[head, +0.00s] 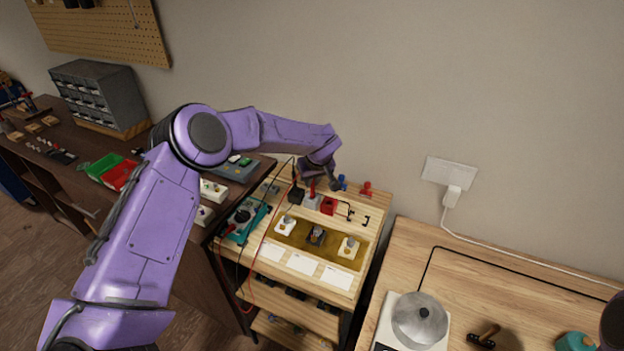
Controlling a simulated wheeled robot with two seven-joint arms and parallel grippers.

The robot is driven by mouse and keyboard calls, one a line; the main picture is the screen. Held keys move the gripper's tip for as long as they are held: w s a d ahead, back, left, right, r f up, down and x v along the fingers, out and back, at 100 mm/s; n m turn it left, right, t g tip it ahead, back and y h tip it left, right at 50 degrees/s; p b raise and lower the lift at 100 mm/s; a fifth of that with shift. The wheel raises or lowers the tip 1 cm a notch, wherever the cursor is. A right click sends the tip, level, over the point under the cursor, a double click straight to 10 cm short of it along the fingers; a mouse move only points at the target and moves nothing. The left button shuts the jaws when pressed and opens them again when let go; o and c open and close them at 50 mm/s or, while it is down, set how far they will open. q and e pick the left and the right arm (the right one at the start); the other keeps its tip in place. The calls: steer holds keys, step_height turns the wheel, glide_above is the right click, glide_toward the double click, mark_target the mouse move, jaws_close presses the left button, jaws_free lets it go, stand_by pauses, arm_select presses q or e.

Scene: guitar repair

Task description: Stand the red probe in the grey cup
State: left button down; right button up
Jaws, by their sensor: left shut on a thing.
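The red probe (312,188) is upright at the grey cup (312,202) on the wooden bench. Its lower end meets the cup's mouth in the picture, but I cannot tell how deep it sits. My left gripper (319,181) is above the cup, pointing down, shut on the red probe. The fingers and wrist hide the probe's upper part. My right gripper is not in view.
A black cup (296,195) and a red cup (329,206) stand close on either side of the grey cup. Blue (342,182) and red (366,188) pieces stand behind. A teal multimeter (243,221) with leads lies left. An ochre tray (331,244) is in front.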

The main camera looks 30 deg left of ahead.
arm_select(q)
steer(key=shift+f, duration=0.75)
stand_by(0.5)
steer(key=c, duration=0.6)
jaws_free()
steer(key=shift+c, duration=0.2)
steer(key=shift+r, duration=0.1)
step_height(320, 180, up, 5)
steer(key=p, duration=0.4)
steer(key=shift+p, duration=0.3)
steer(key=shift+r+p, duration=0.5)
steer(key=shift+r, duration=0.45)
steer(key=shift+f, duration=0.1)
